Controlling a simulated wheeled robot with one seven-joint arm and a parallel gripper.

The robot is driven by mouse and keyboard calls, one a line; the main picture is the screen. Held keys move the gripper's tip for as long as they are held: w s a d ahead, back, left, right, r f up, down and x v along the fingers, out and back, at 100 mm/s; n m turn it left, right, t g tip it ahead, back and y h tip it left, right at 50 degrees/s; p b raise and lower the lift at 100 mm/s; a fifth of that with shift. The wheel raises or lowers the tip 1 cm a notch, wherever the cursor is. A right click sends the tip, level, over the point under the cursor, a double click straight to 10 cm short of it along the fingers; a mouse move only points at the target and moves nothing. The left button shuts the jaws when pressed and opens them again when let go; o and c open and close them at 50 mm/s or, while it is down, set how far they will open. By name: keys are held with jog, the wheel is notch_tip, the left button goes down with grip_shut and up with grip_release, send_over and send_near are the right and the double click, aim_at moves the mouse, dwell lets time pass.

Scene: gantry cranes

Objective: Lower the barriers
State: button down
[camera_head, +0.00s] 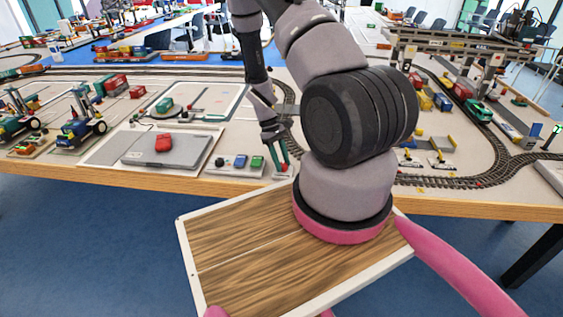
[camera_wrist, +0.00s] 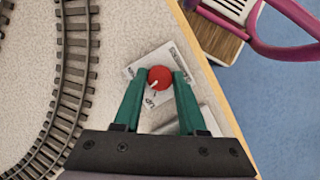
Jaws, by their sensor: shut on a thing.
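A round red knob (camera_wrist: 160,76) with a short white pointer sits on a small white lettered plate (camera_wrist: 185,62) near the table's front edge. My gripper (camera_wrist: 157,79) is shut on the knob, with a green finger on each side. In the head view my gripper (camera_head: 283,166) reaches down at the front of the table, and the knob is mostly hidden there. Two small yellow-and-black pieces on white bases (camera_head: 408,158) stand right of my arm by the track. I cannot tell whether these are the barriers or how they stand.
A panel with coloured buttons (camera_head: 240,162) lies just left of my gripper. A grey plate with a red piece (camera_head: 163,143) is farther left. Curved track (camera_head: 455,182) runs at right, below a gantry crane (camera_head: 455,42). The wooden table edge (camera_head: 100,190) is close.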

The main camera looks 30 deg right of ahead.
jog(key=m+y, duration=0.1)
jog(key=m, duration=0.2)
jog(key=m+y, duration=0.1)
jog(key=m, duration=0.1)
jog(key=shift+w+d+m, duration=0.1)
jog(key=shift+d+m, duration=0.1)
jog(key=shift+m, duration=0.2)
jog(key=m+y, duration=0.2)
jog(key=m, duration=0.2)
jog(key=shift+d+m, duration=0.1)
jog(key=shift+m, duration=0.3)
jog(key=shift+t, duration=0.3)
jog(key=shift+c, duration=2.3)
grip_release()
jog(key=v, duration=1.1)
jog(key=shift+f, duration=0.1)
